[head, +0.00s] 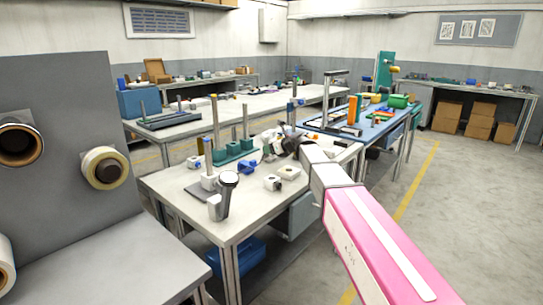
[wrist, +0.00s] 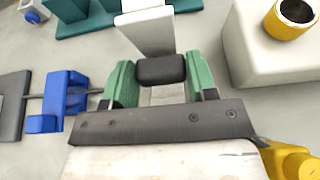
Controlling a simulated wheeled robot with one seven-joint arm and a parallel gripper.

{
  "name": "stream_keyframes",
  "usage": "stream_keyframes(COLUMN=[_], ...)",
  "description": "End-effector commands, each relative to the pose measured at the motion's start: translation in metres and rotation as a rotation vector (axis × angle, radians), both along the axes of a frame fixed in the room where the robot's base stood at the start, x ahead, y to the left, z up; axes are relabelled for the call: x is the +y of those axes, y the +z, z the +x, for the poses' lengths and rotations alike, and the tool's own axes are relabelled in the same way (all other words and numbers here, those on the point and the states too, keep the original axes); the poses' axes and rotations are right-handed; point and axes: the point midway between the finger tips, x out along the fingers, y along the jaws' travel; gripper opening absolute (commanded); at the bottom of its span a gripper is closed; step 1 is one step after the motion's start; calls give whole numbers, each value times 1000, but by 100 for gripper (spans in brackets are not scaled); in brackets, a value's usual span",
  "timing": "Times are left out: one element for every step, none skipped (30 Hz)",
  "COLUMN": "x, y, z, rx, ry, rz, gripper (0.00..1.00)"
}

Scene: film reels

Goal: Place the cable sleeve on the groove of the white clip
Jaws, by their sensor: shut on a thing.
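My gripper (wrist: 161,80) has green finger pads and is shut on a short black cable sleeve (wrist: 162,69), gripping it from both sides. A white upright piece, seemingly the white clip (wrist: 146,32), stands just beyond the sleeve in the wrist view. The sleeve overlaps its lower part, and I cannot tell whether they touch or whether the sleeve is in a groove. In the head view my gripper (head: 272,145) is over the far right part of the near workbench (head: 168,187). The sleeve is too small to make out there.
A blue clip (wrist: 66,100) with a dark cable lies left of my gripper. A teal base (wrist: 100,22) is behind it. A white block (wrist: 262,62) with a yellow-rimmed cup (wrist: 290,18) stands at right. White pieces and a grey canister (head: 224,195) stand on the bench.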

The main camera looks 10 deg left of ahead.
Motion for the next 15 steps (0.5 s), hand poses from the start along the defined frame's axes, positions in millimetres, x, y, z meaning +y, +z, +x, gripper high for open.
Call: stream_keyframes(x=[-2,-2,-2,-2,-2,-2,-2,-2,-2,-2,-2,-2,-2,-2,-2], y=[-11,-15,-21,-25,-28,-30,-31,-31,-31,-31,-31,-31,-31,-31,-32], z=[-1,-1,-1,-1,-1,-1,-1,-1,-1,-1,-1,-1,-1,-1,-1], rx=[4,3,2,3,3,2,2,1,1,1,1,1,1,1,1], ry=[-1,-2,-2,-2,-2,-2,-2,-1,-1,-1,-1,-1,-1,-1,-1], rz=[-1,-1,-1,-1,-1,-1,0,-1,-1,-1,-1,-1,-1,-1,-1], gripper=[26,26,26,26,26,26,26,26,26,26,26,26,26,26,26])
